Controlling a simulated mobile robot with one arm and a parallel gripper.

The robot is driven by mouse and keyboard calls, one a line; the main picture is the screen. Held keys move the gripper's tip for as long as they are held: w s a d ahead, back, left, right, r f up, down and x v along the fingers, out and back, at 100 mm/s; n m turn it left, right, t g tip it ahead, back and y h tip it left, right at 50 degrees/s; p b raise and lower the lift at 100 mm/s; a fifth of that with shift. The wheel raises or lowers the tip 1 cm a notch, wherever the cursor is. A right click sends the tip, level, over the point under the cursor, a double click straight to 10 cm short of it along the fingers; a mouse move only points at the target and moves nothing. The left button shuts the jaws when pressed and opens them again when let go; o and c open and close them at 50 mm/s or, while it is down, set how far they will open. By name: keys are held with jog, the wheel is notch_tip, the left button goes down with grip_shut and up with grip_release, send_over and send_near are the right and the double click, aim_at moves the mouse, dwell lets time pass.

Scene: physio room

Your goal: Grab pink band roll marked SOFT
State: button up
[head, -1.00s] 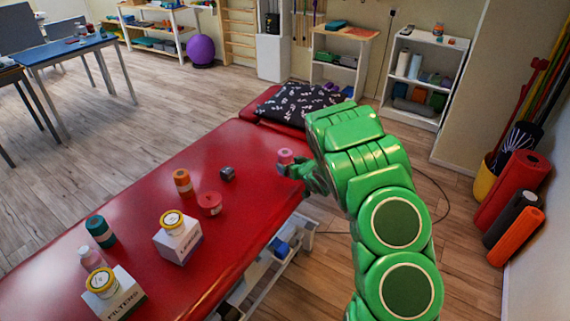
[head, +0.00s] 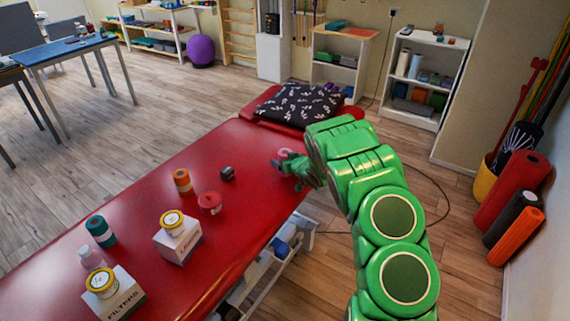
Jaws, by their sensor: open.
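A small pink roll (head: 285,152) is on the red treatment table (head: 240,150) near its right edge, toward the far end. My green gripper (head: 279,162) is open at the near side of this roll and covers its lower part. I cannot tell whether the fingers touch it. No SOFT marking can be read on it. A red roll (head: 210,204) and an orange roll (head: 183,182) stand further left on the table.
A dark cube (head: 228,174) lies near the red roll. Nearer stand a teal roll (head: 100,231), a pale pink bottle (head: 91,258) and white boxes (head: 178,245) with yellow-lidded jars on top. A patterned pillow (head: 298,103) lies at the far end.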

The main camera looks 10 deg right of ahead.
aim_at(285, 152)
jog(key=shift+w+a+f, duration=0.1)
jog(key=shift+w+f, duration=0.05)
jog(key=shift+w, duration=0.2)
jog(key=c, duration=1.3)
jog(key=shift+o, duration=0.2)
notch_tip(285, 152, up, 4)
jog(key=shift+f, duration=0.25)
jog(key=s+r, duration=0.9)
jog(key=s, duration=0.5)
jog(key=shift+a+r, duration=0.3)
jog(key=shift+a, duration=0.15)
